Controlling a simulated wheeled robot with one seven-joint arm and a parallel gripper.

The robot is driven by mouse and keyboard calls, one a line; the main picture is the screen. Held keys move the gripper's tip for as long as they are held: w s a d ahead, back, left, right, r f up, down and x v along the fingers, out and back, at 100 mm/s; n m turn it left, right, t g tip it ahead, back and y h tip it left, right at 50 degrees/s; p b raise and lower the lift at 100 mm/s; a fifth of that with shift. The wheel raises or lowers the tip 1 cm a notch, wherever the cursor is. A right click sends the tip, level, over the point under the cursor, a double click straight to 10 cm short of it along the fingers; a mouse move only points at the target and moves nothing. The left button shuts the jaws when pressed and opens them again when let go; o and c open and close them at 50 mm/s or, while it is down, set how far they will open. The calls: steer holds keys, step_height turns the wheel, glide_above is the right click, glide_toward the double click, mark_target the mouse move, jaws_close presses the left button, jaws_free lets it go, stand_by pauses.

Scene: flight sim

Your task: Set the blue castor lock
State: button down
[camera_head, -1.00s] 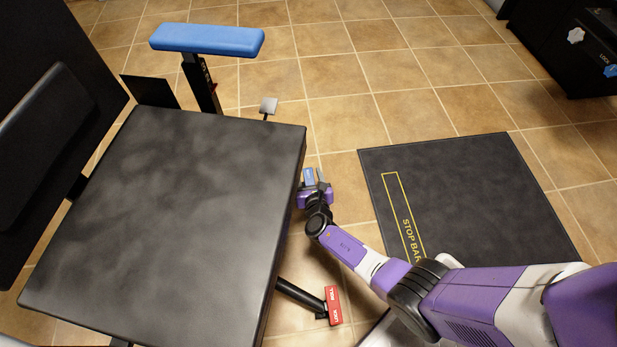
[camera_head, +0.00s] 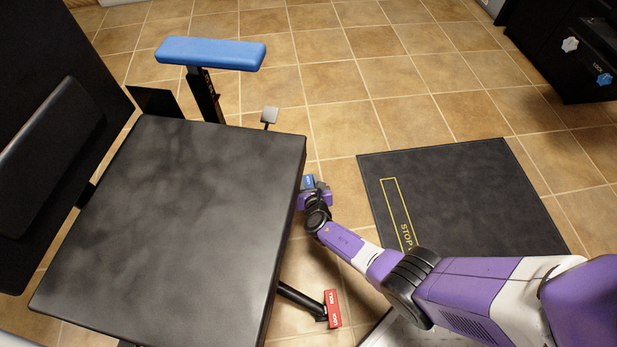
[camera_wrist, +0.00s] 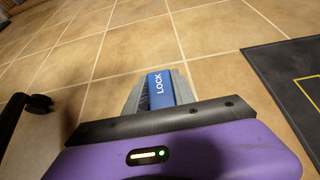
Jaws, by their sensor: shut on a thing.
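The blue castor lock is a small blue pedal marked LOCK (camera_wrist: 160,89). In the wrist view it sits between the two grey fingers of my gripper (camera_wrist: 158,88), which is shut on it. In the head view the blue pedal (camera_head: 308,181) shows just beyond my purple gripper (camera_head: 311,190), beside the right edge of the chair's black seat (camera_head: 170,230). The pedal's mount and its castor are hidden by the seat and my gripper.
A red pedal (camera_head: 332,309) on a black leg lies nearer me. A blue armrest (camera_head: 210,53) and a grey pedal (camera_head: 269,116) stand beyond the seat. A black mat (camera_head: 460,195) lies right. A dark cabinet with knobs (camera_head: 575,50) is far right. Tiled floor between is clear.

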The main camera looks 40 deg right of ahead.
steer(key=shift+r+g+y+p, duration=0.25)
steer(key=shift+g+p, duration=0.25)
steer(key=shift+p, duration=0.55)
steer(key=shift+f+g+y+p, duration=0.35)
steer(key=shift+f+g+p, duration=0.2)
steer(key=shift+p, duration=0.1)
steer(key=c, duration=1)
jaws_free()
steer(key=shift+c, duration=0.2)
steer(key=shift+r, duration=0.1)
